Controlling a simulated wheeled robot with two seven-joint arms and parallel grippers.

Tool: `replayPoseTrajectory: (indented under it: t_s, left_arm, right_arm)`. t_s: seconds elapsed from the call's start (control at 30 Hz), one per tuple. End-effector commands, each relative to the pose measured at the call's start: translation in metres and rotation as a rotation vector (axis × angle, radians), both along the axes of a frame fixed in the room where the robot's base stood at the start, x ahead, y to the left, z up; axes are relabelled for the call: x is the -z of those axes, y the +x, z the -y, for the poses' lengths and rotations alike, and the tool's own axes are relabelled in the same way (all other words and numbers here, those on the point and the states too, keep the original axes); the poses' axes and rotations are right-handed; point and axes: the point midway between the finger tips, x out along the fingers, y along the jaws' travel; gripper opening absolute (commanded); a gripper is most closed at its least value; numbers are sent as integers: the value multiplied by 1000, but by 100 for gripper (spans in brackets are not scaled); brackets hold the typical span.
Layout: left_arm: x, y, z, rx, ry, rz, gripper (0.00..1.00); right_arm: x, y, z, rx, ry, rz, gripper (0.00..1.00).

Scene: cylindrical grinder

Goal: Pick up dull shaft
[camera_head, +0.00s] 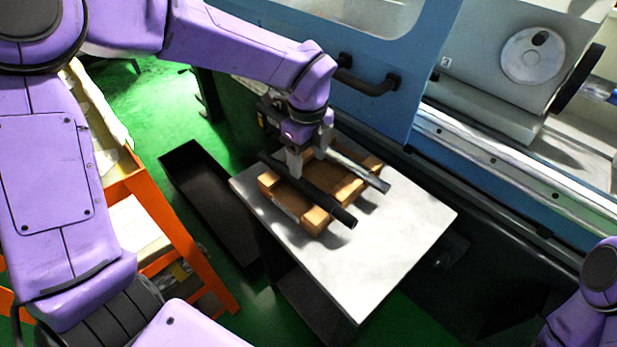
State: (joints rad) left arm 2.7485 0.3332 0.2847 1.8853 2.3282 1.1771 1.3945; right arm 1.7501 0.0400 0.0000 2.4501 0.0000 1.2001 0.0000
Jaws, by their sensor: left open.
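Two shafts lie side by side on a wooden cradle (316,220) on a small grey table. The nearer one is a dark, matte shaft (325,203), which looks like the dull shaft. The farther one is a lighter grey shaft (365,175). My left gripper (308,155) points down at the far-left part of the cradle, with its fingers apart. One finger overlaps the dark shaft in the picture; the other is near the grey shaft's far end. I cannot tell whether either finger touches a shaft. My right gripper is out of view.
The table (400,235) has bare room at its front and right. A blue machine with a door handle (368,82) stands behind. A black open bin (205,195) is on the floor to the left, beside an orange-framed cart (160,215).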

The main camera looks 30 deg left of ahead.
Motion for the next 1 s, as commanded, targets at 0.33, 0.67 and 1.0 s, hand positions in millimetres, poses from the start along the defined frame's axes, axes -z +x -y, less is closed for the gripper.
replayPoseTrajectory:
  t_s: [0.33,0.67,1.0]
  left_arm:
    - [48,-10,-6,-5,2,-5,67]
    - [75,-8,-4,-4,-1,2,67]
    - [72,-6,-3,-2,-1,8,0]
  right_arm:
    - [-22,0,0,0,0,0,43]
    - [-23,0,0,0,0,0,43]
    - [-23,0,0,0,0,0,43]
